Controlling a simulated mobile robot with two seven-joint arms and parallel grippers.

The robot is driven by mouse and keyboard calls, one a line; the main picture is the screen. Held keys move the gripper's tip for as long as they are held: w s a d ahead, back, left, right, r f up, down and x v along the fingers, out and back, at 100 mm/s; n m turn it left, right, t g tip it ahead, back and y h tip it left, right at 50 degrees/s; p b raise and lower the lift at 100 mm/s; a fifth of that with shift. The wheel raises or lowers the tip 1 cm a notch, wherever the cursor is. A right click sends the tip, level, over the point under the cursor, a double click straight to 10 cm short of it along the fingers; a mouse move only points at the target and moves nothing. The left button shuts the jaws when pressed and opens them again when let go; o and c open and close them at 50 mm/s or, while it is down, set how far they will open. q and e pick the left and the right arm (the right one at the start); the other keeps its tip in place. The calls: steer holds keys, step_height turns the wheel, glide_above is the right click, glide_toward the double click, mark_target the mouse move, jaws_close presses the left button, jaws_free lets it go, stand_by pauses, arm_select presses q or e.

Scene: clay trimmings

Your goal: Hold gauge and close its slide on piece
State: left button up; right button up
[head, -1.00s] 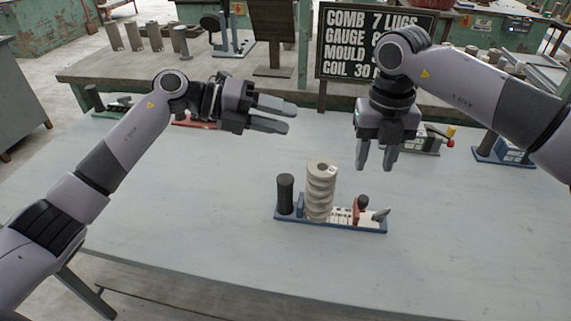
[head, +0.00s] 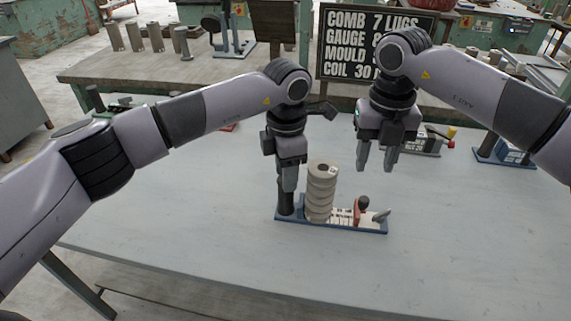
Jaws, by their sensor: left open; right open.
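The gauge (head: 345,223) lies on the table, a blue base with a pale scale strip. At its left end stands a dark upright post (head: 285,203). A red slide (head: 360,211) with a dark knob sits toward its right end, with a grey lever beside it. The piece (head: 321,190), a ribbed beige clay column, stands upright on the gauge between post and slide, apart from the slide. My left gripper (head: 287,186) points down at the post, open, its fingers covering the post's top. My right gripper (head: 376,157) is open and empty, above and behind the slide.
A dark board with white lettering (head: 345,45) stands behind the table. Another device with a red and yellow handle (head: 433,142) and a blue-based one (head: 500,150) sit at the back right. The table's front and right are clear (head: 450,230).

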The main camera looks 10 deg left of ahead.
mark_target(287, 211)
arm_select(q)
step_height(287, 211, down, 6)
steer(key=shift+r, duration=0.1)
stand_by(0.4)
